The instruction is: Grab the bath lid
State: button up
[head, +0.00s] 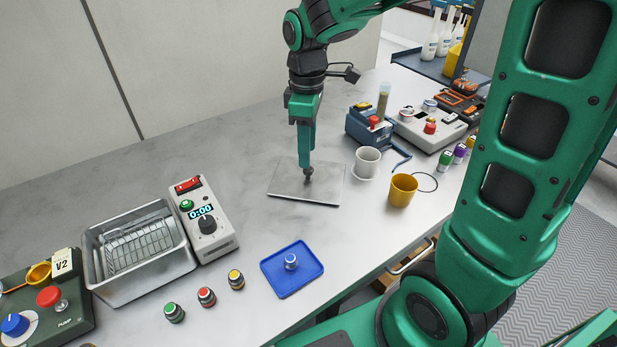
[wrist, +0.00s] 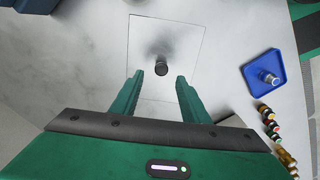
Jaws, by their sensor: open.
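The bath lid (head: 327,190) is a thin grey square plate lying flat on the bench, with a dark knob (head: 308,174) standing at its middle. In the wrist view the lid (wrist: 185,38) shows ahead of the fingers and its knob (wrist: 161,66) sits just beyond the fingertips, centred between them. My gripper (head: 307,164) points down over the lid, close to the knob. Its fingers (wrist: 160,77) are apart with nothing between them. I cannot tell whether the tips touch the knob. The open metal bath (head: 187,263), with a wire rack inside, stands at left.
A control box with timer (head: 216,240) stands beside the bath. A blue tray (head: 280,285) holds a small metal piece. A white cup (head: 367,161) and a yellow cup (head: 403,190) stand right of the lid. Several small capped jars stand near the front edge.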

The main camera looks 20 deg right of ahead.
aim_at(308, 175)
notch_tip(308, 175, down, 5)
jog(key=shift+s+r, duration=0.1)
jog(key=shift+c, duration=0.5)
grip_shut()
